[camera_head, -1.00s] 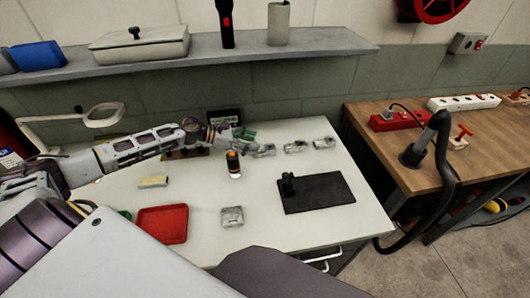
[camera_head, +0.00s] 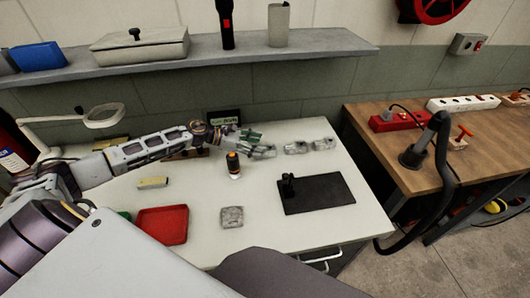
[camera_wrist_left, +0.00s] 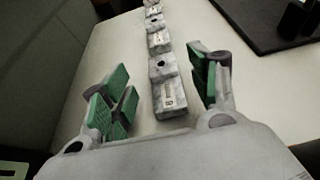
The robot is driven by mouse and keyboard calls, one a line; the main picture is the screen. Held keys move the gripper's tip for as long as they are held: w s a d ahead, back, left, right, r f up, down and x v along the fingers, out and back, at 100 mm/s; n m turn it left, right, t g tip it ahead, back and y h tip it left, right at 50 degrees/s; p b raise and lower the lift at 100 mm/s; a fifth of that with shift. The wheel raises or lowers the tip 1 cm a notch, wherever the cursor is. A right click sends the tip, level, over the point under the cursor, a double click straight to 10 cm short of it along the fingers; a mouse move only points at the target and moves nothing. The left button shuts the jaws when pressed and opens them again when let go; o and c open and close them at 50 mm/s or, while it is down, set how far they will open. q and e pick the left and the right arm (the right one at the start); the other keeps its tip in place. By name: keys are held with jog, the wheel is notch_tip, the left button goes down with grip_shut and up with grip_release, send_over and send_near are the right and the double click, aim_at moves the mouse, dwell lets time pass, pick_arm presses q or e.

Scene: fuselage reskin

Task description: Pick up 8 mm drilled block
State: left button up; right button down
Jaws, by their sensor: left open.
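My left gripper (camera_head: 256,144) reaches over the back of the white table, at the left end of a row of grey drilled blocks. In the left wrist view, its green-padded fingers (camera_wrist_left: 162,82) are spread open. The nearest grey block (camera_wrist_left: 170,98), with a hole on top and a small label, lies between and beyond them, not gripped. The label is too small to read surely. More blocks (camera_wrist_left: 158,41) line up behind it; two of them show clear of the hand in the head view (camera_head: 296,146). My right gripper is not in view.
A black-and-orange bottle (camera_head: 233,165) stands close in front of the hand. A red tray (camera_head: 163,225), a grey square piece (camera_head: 232,217) and a black mat (camera_head: 325,194) with a black stand lie nearer. A small dark display (camera_head: 224,117) stands behind the arm.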

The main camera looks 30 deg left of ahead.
aim_at(274, 147)
pick_arm(q)
jog(key=shift+x, duration=1.4)
jog(key=shift+p+x, duration=0.3)
jog(key=shift+x, duration=0.9)
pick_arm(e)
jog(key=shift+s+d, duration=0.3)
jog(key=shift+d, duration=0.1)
pick_arm(q)
jog(key=shift+f, duration=0.1)
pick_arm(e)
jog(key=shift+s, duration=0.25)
pick_arm(q)
jog(key=shift+c, duration=0.5)
jog(key=c, duration=1.2)
grip_shut()
jog(key=shift+r, duration=0.2)
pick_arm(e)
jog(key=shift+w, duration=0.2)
